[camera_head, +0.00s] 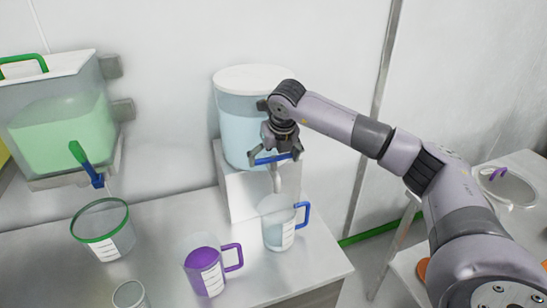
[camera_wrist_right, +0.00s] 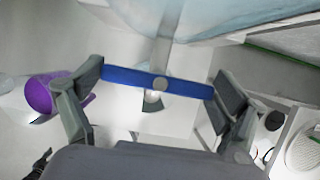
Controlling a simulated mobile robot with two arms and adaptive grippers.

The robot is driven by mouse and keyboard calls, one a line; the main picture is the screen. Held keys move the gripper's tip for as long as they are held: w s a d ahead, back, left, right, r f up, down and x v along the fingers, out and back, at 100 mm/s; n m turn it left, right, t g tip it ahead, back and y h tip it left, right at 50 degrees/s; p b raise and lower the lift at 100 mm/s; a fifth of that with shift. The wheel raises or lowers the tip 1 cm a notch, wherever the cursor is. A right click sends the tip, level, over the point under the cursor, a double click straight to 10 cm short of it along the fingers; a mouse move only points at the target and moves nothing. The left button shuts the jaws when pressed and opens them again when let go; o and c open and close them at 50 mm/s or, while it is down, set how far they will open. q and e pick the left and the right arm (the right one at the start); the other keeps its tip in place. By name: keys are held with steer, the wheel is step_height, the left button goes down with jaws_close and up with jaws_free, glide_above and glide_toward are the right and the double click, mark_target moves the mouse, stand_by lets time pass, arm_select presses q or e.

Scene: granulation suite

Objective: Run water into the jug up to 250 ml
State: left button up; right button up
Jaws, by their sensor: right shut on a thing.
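A clear jug with a blue handle (camera_head: 279,234) and a white scale label stands upright under the spout of the water tank (camera_head: 238,122). The tank has a white lid and pale blue water. My right gripper (camera_head: 276,156) is shut on the blue tap lever, with a finger at each end. The lever (camera_wrist_right: 150,80) spans between the fingers of my right gripper (camera_wrist_right: 160,88) in the wrist view. A pale spout or stream hangs below the lever; I cannot tell which. The jug looks faintly bluish, but its water level is unreadable. My left gripper is not in view.
A jug of purple contents (camera_head: 205,270) stands left of the blue-handled jug. A green-rimmed container (camera_head: 103,232) stands below a green tank (camera_head: 62,130). A small clear cup (camera_head: 130,295) is at the front. The steel bench (camera_head: 165,225) ends to the right.

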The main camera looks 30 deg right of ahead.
steer(key=shift+c, duration=0.5)
steer(key=shift+f+n+b, duration=0.2)
steer(key=shift+n+b, duration=0.4)
steer(key=shift+b, duration=0.15)
steer(key=shift+n+y+b, duration=0.3)
steer(key=shift+n+y, duration=0.1)
steer(key=shift+n, duration=0.1)
steer(key=shift+r+n+y+b, duration=0.15)
steer(key=shift+n+y+b, duration=0.1)
steer(key=shift+n, duration=0.45)
steer(key=shift+r+n+y+b, duration=0.1)
steer(key=shift+n+y, duration=0.15)
steer(key=shift+n, duration=0.45)
steer(key=o, duration=0.9)
steer(key=shift+c, duration=0.2)
steer(key=shift+r, duration=0.1)
steer(key=v, duration=1.1)
steer(key=shift+s+r, duration=0.3)
steer(key=shift+r, duration=0.05)
